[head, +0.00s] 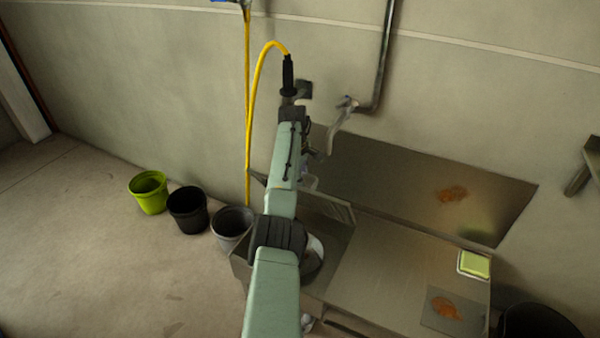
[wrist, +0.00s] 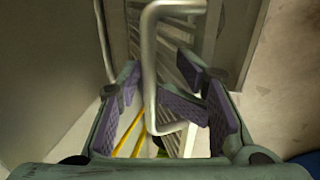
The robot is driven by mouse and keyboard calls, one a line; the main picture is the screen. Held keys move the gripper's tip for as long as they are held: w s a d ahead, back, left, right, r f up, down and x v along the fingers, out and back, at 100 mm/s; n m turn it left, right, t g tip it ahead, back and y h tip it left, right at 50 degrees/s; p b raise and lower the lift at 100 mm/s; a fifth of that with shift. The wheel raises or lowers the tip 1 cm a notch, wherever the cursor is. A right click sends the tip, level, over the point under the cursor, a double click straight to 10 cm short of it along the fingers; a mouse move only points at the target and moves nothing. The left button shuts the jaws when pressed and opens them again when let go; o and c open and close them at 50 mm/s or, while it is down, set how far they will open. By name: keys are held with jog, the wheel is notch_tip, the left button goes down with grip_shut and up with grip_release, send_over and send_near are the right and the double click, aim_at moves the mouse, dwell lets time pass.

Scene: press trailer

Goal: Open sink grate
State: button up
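The steel sink (head: 340,225) stands against the wall, partly hidden behind my arm in the head view. In the wrist view, a pale bent metal rod (wrist: 150,62), which looks like part of the sink grate, runs down between my fingers. Several parallel bars (wrist: 188,68) show behind it. My gripper (wrist: 165,105) has purple pads, and its fingers stand apart on either side of the rod. I cannot tell whether a pad touches the rod. In the head view my gripper is mostly hidden by my own arm at the sink's back left.
A faucet (head: 340,128) juts from the wall above the sink. A yellow hose (head: 249,100) hangs on the left. A green bucket (head: 150,198), a black bucket (head: 187,215) and a grey bucket (head: 230,226) stand left of the sink. A sponge (head: 474,265) lies on the right counter.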

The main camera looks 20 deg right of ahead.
jog(key=shift+r, duration=0.5)
notch_tip(320, 180, up, 11)
jog(key=s+a, duration=0.1)
jog(key=shift+s+a, duration=0.25)
jog(key=shift+a, duration=0.15)
jog(key=shift+r, duration=0.1)
